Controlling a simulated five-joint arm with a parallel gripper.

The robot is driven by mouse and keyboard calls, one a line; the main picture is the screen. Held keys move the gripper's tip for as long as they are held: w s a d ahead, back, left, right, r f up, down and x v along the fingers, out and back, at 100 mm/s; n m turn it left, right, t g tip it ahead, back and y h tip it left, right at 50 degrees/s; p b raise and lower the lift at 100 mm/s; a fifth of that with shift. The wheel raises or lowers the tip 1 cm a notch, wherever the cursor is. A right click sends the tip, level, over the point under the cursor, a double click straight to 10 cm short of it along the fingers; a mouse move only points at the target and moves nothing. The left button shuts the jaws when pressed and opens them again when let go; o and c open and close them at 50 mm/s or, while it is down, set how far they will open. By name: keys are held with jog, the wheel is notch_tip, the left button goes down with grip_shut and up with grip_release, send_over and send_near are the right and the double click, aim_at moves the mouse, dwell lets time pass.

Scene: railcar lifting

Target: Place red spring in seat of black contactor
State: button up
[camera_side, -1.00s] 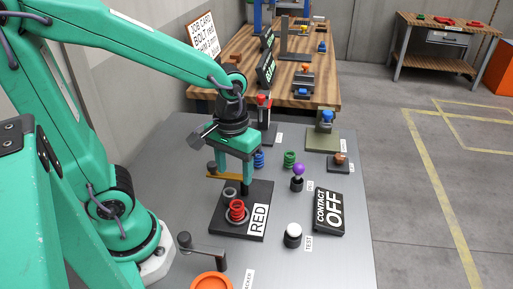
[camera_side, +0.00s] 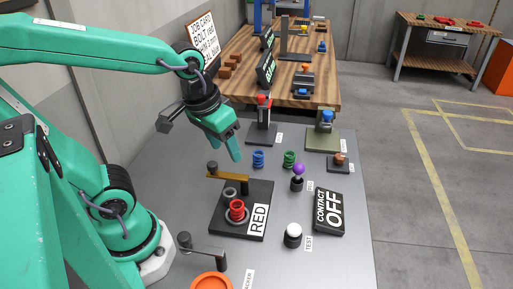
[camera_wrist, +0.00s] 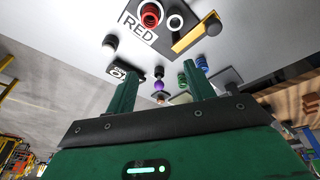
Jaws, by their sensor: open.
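The red spring (camera_side: 237,210) stands upright in the light round seat on the black contactor base (camera_side: 222,221), which carries a white RED label (camera_side: 258,219). A grey ring (camera_side: 229,192) sits just behind the spring, and a brass bar (camera_side: 228,177) crosses the back of the base. The spring (camera_wrist: 150,14), ring (camera_wrist: 175,22) and bar (camera_wrist: 197,33) also show at the top of the wrist view. My gripper (camera_side: 232,148) is open and empty, tilted, above and behind the contactor. Its two fingers (camera_wrist: 160,82) are spread apart in the wrist view.
Blue (camera_side: 258,159) and green (camera_side: 289,159) springs stand behind the contactor. A purple-knobbed post (camera_side: 298,176), a CONTACT OFF sign (camera_side: 329,212) and a white TEST button (camera_side: 292,236) are to the right. A lever (camera_side: 205,250) and orange ring (camera_side: 212,281) are in front.

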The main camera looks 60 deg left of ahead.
jog(key=shift+s+a+r+m+t, duration=0.25)
jog(key=shift+r+m+t, duration=0.15)
jog(key=shift+r, duration=0.2)
jog(key=shift+s+a+r+m+t, duration=0.3)
jog(key=shift+r+t, duration=0.1)
jog(key=shift+r, duration=0.2)
jog(key=shift+s+a+r+m+t, duration=0.3)
jog(key=shift+r+t, duration=0.1)
jog(key=shift+r, duration=0.2)
